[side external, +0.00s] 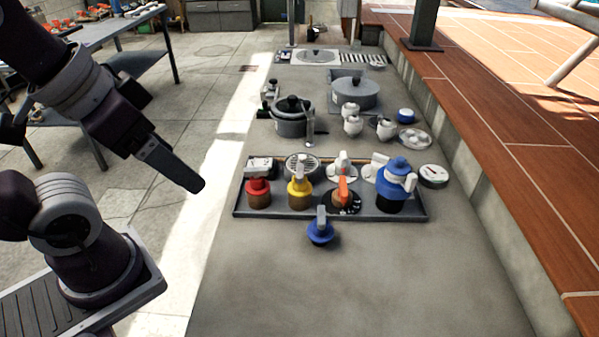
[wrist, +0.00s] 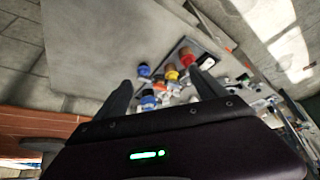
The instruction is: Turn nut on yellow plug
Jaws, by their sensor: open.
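The yellow plug (side external: 299,192) stands upright in a dark tray, with a yellow collar on a brown base and a pale handle on top. It sits between a red plug (side external: 258,193) and an orange-handled one (side external: 343,194). The yellow plug also shows small in the wrist view (wrist: 171,75), between my fingers. My gripper (side external: 196,185) is in the air to the left of the tray, well apart from the plug. In the wrist view my gripper (wrist: 161,78) is open, with nothing between its fingers close by.
The tray (side external: 330,215) also holds a blue-topped plug (side external: 392,195) and several white fittings. A loose blue piece (side external: 320,233) lies in front of it. Grey pots (side external: 290,126) and white jars stand behind. The front of the grey slab (side external: 350,290) is clear. A tiled ledge borders the right.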

